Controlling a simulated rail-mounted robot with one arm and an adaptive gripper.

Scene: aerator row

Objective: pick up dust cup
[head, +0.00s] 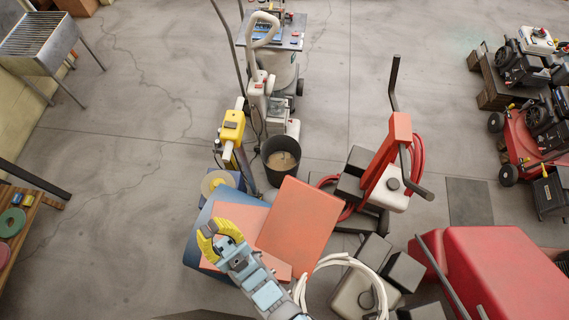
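A dark round cup (280,160) with tan, dust-like material inside stands on the floor near the picture's centre. It is the thing that best fits the dust cup, though I cannot be sure. It looks upright, with its open top facing up. A pale blue-grey segmented arm, which seems to be mine, reaches up from the bottom. Its yellow curved end, apparently my gripper (217,238), is over the orange panels, below and left of the cup and well apart from it. I cannot make out the fingertips or anything held.
Orange panels (298,222) lie between arm and cup. A yellow-headed machine (231,128) stands left of the cup, a white-handled machine (262,85) behind it, and a red-orange machine (391,160) right. Open floor (120,170) lies left.

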